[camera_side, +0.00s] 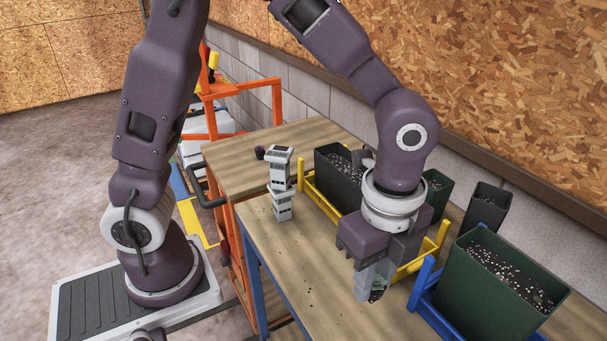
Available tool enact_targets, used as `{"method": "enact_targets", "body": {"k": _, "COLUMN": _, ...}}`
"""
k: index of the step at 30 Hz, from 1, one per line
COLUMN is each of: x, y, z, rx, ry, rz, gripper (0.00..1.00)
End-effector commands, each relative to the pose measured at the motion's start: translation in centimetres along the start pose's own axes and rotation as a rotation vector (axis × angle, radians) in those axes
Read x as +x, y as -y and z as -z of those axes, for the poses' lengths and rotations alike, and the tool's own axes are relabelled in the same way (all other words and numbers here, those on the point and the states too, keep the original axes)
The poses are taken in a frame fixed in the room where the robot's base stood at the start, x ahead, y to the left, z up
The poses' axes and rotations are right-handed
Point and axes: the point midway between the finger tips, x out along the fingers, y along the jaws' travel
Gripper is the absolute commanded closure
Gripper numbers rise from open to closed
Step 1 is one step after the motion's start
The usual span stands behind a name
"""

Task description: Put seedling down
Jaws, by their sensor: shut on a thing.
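My gripper (372,286) points down over the front part of the wooden table, with its grey fingers close to the tabletop. It is shut on the seedling (377,295), of which only a small dark green bit shows at the fingertips. The fingers hide most of the seedling, and I cannot tell whether it touches the table.
A yellow rack (322,203) with a black soil-filled pot (342,190) stands behind my gripper. A blue rack (428,292) with a large green soil pot (487,300) is to the right. A grey-white device (281,184) stands left. The wooden tabletop (290,262) is clear front-left.

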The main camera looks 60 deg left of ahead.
Motion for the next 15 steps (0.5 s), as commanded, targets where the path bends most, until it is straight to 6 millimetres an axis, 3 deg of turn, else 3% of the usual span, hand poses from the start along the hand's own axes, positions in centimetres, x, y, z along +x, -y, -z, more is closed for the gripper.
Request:
{"method": "enact_targets", "body": {"k": 5, "x": -3.5, "y": 0.1, "z": 0.1, "rx": -0.001, "ry": -0.004, "rz": 0.005, "gripper": 1.00}}
{"method": "enact_targets", "body": {"k": 11, "x": -3.3, "y": 2.7, "z": -2.9, "rx": -0.117, "ry": -0.003, "rz": -0.004, "gripper": 1.00}}
{"method": "enact_targets", "body": {"k": 15, "x": -3.2, "y": 4.9, "z": -5.9, "rx": -0.226, "ry": -0.006, "rz": -0.008, "gripper": 1.00}}
